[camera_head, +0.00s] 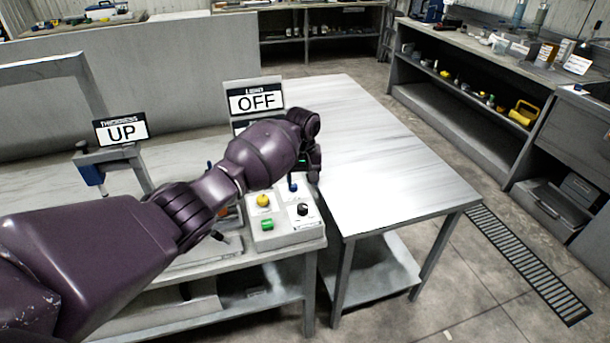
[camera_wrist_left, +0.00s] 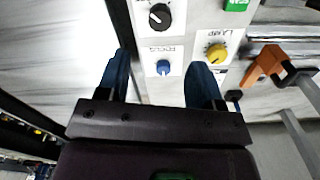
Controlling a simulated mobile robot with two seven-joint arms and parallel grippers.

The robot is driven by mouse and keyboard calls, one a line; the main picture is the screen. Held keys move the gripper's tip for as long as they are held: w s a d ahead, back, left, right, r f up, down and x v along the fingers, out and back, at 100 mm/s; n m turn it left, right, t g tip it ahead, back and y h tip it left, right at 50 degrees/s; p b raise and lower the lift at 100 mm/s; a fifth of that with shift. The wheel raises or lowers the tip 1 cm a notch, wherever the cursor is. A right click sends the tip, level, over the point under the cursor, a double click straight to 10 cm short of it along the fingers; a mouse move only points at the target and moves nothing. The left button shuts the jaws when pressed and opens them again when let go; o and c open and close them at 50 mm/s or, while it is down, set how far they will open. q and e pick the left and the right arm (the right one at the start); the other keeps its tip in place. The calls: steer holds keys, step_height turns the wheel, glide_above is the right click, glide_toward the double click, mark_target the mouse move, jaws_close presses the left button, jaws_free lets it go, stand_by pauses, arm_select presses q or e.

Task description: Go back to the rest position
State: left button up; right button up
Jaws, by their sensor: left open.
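My left arm comes in from the left of the head view, and its left gripper (camera_head: 299,176) is over the right side of a grey control box (camera_head: 284,236). In the left wrist view the two blue fingers of the gripper (camera_wrist_left: 155,72) are spread. A blue focus knob (camera_wrist_left: 163,67) shows between the fingertips, with a gap on each side. The same knob (camera_head: 293,187) is partly hidden by the gripper in the head view. Nothing is held. My right gripper is in neither view.
The box also carries a yellow knob (camera_head: 263,200), a black knob (camera_head: 302,209) and a green button (camera_head: 267,225). An "OFF" sign (camera_head: 256,99) and an "UP" sign (camera_head: 121,131) stand behind. A bare table (camera_head: 380,150) is to the right.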

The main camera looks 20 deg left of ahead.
arm_select(q)
steer(key=w+d+r+m+t+h, duration=0.3)
steer(key=w+d+r+m+t, duration=0.45)
steer(key=t, duration=0.25)
steer(key=s+a+f+y, duration=0.1)
steer(key=s+a+f, duration=0.4)
steer(key=s, duration=1)
steer(key=s+a+f+n+t+y, duration=0.1)
steer(key=s+a+f, duration=0.4)
steer(key=s+f, duration=0.5)
steer(key=s+a+f+n+y, duration=0.1)
steer(key=s+a+f, duration=0.4)
steer(key=s, duration=1.5)
step_height(320, 180, down, 3)
steer(key=shift+r+t+b, duration=0.1)
steer(key=shift+t+b, duration=0.2)
steer(key=shift+b, duration=0.15)
steer(key=shift+n, duration=0.25)
